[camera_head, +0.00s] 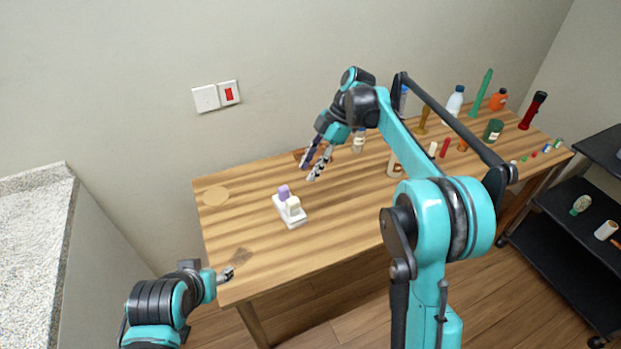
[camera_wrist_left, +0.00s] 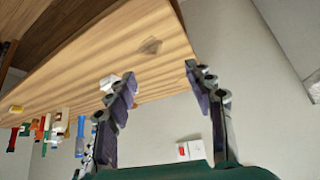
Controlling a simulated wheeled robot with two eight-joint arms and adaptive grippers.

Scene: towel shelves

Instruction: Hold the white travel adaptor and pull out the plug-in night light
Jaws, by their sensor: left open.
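The white travel adaptor (camera_head: 295,222) sits on the wooden table, left of its middle. A purple piece (camera_head: 284,191) and a cream block (camera_head: 293,204) stand upright on it; I cannot tell which is the night light. In the left wrist view a small white shape, seemingly the adaptor (camera_wrist_left: 108,81), is partly hidden behind a finger. My right gripper (camera_head: 307,173) is above the table, behind and right of the adaptor, its fingers apart and empty. My left gripper (camera_head: 227,273) is at the table's front left corner, away from the adaptor. Its fingers (camera_wrist_left: 161,72) are wide open and empty.
The wooden table (camera_head: 250,205) has clear room around the adaptor. Several bottles and tubes, including a white bottle (camera_head: 454,102) and a green jar (camera_head: 493,130), stand on its right half. A black shelf cart (camera_head: 585,220) is at the right. A wall switch (camera_head: 206,98) is behind.

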